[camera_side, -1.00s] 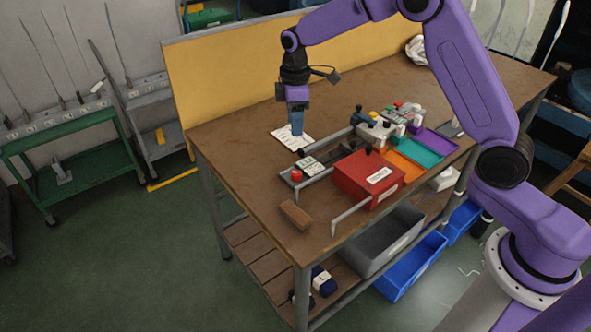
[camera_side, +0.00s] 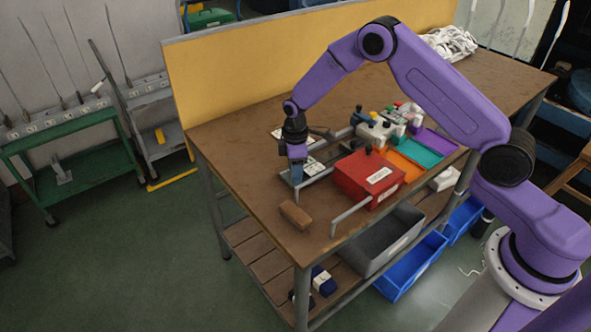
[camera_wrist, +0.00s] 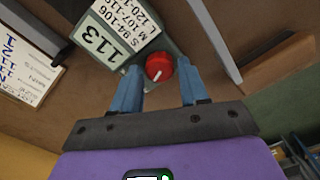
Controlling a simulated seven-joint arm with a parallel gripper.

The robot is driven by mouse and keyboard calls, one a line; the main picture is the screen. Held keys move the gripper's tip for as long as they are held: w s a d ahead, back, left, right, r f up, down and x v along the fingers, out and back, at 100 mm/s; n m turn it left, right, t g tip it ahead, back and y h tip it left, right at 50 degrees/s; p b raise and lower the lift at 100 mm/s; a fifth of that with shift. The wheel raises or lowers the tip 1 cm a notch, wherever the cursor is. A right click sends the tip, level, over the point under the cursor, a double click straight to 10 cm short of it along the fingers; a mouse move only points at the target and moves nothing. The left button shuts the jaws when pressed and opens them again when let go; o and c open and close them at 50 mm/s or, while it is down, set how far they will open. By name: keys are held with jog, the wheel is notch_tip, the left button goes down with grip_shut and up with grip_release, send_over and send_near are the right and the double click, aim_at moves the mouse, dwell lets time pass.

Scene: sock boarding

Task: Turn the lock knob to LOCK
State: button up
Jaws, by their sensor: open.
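The lock knob (camera_wrist: 159,67) is red and round with a white pointer mark, at the end of a grey panel (camera_wrist: 166,45) in the wrist view. The mark points towards my gripper, down and slightly left in that picture. No LOCK lettering is readable. My gripper (camera_wrist: 158,85) is open, its two blue fingers on either side of the knob with a visible gap each side. I cannot tell whether the fingertips are down at knob height. In the side view my gripper (camera_side: 297,180) points down at the panel's left end and hides the knob.
White labels reading 113 and size ranges (camera_wrist: 114,32) sit beside the knob. A brown block (camera_side: 295,215) lies in front. A red box (camera_side: 368,178) stands to the right, with a grey rail (camera_side: 350,215) before it. Coloured trays (camera_side: 415,152) lie beyond. The table's left side is clear.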

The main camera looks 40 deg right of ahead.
jog(key=shift+f, duration=0.2)
jog(key=c, duration=0.8)
jog(key=shift+o, duration=0.2)
jog(key=shift+m, duration=1.5)
jog(key=o, duration=0.8)
jog(key=shift+c, duration=0.2)
